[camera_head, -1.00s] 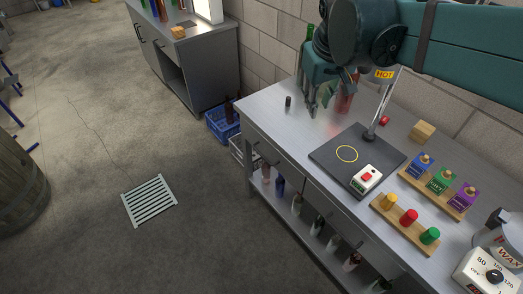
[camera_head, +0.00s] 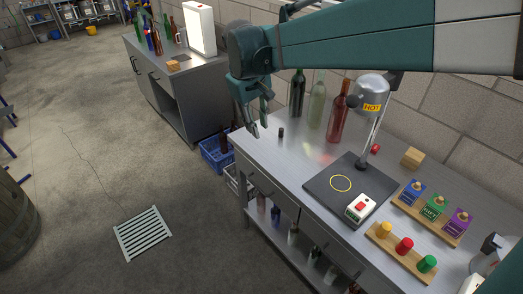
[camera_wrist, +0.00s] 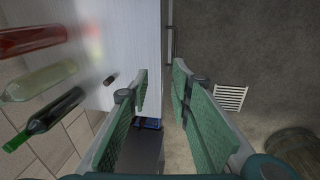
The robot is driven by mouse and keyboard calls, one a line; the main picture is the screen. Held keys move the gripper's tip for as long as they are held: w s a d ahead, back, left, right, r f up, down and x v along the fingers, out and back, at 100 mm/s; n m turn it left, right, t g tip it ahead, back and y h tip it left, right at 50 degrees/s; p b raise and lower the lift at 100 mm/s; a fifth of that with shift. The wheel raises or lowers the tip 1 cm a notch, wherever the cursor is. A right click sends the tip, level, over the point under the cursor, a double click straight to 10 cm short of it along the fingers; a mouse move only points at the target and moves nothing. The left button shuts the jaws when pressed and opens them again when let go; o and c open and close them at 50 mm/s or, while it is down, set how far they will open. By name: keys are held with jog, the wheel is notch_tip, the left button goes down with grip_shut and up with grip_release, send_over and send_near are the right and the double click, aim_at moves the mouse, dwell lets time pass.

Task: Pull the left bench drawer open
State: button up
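The left bench drawer (camera_head: 258,178) is in the grey front of the near bench, below its left end, and looks closed in the head view. Its dark bar handle is small there; a dark bar beside the bench edge in the wrist view (camera_wrist: 170,42) looks like a handle. My gripper (camera_head: 261,115) hangs above the bench's left end, higher than the drawer and apart from it. It is open and empty. In the wrist view the two green-padded fingers (camera_wrist: 160,78) stand apart, with the bench edge running between their tips.
On the bench top (camera_head: 285,160) are a small dark object (camera_head: 281,132), several bottles (camera_head: 338,112), a lamp marked HOT (camera_head: 371,95) and a dark plate (camera_head: 325,190). Blue crate (camera_head: 215,153) stands beyond the bench's left end.

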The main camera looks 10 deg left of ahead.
jog(key=a+f, duration=0.2)
send_near(256, 187)
jog(key=shift+w+r+n, duration=0.1)
jog(key=shift+w+n, duration=0.15)
jog(key=shift+n, duration=0.05)
jog(key=shift+w+d+f+b, duration=0.2)
jog(key=shift+f+b, duration=0.05)
jog(key=shift+f, duration=1)
jog(key=shift+w+d+f+b, duration=0.15)
jog(key=shift+f+b, duration=0.1)
jog(key=shift+f, duration=1.05)
jog(key=shift+w+d+f+b, duration=0.2)
jog(key=shift+f+b, duration=0.05)
jog(key=shift+f, duration=1)
grip_shut()
